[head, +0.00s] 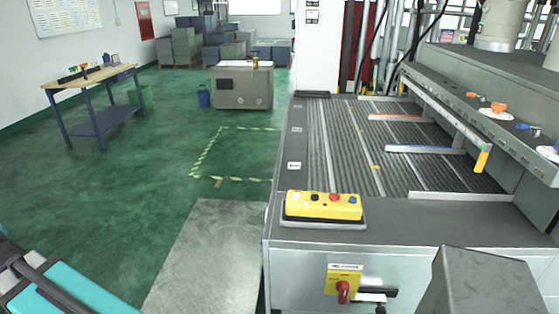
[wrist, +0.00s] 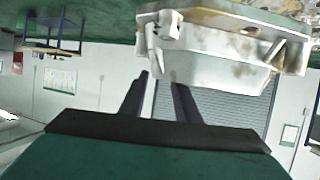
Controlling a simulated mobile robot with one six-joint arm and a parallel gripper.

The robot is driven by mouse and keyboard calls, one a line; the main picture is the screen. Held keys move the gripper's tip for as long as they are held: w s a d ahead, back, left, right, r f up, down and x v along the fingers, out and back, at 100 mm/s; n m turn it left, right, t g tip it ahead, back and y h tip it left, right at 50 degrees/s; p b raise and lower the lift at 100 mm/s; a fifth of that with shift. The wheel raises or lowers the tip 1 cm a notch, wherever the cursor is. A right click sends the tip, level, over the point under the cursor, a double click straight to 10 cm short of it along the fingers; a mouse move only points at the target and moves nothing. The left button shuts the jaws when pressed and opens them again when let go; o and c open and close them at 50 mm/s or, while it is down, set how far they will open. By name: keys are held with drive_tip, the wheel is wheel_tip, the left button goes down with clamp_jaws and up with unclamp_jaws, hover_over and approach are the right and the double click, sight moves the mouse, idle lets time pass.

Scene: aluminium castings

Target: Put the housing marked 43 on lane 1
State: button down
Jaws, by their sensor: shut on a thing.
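My gripper (wrist: 160,82) shows in the wrist view as two dark fingers reaching up from the bottom. It is shut on a pale silver cast housing (wrist: 215,62), which fills the top right of that view. The housing has a flange, ribs and brownish stains. No number 43 can be read on the side facing me. In the head view, a dark ribbed bed (head: 345,150) is split by thin light lines running away from me. I cannot read which strip is lane 1. Neither my gripper nor the housing can be made out in the head view.
A yellow control box (head: 322,206) with buttons stands on the bed's front ledge. Orange-edged (head: 400,117) and blue-edged (head: 425,150) bars reach over the bed's right side. A workbench (head: 95,90) stands far left. Green floor between is clear, with a yellow-dashed area (head: 230,155).

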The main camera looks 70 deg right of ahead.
drive_tip(key=shift+w+r, duration=0.15)
drive_tip(key=shift+r, duration=0.05)
drive_tip(key=shift+d, duration=0.1)
idle(0.4)
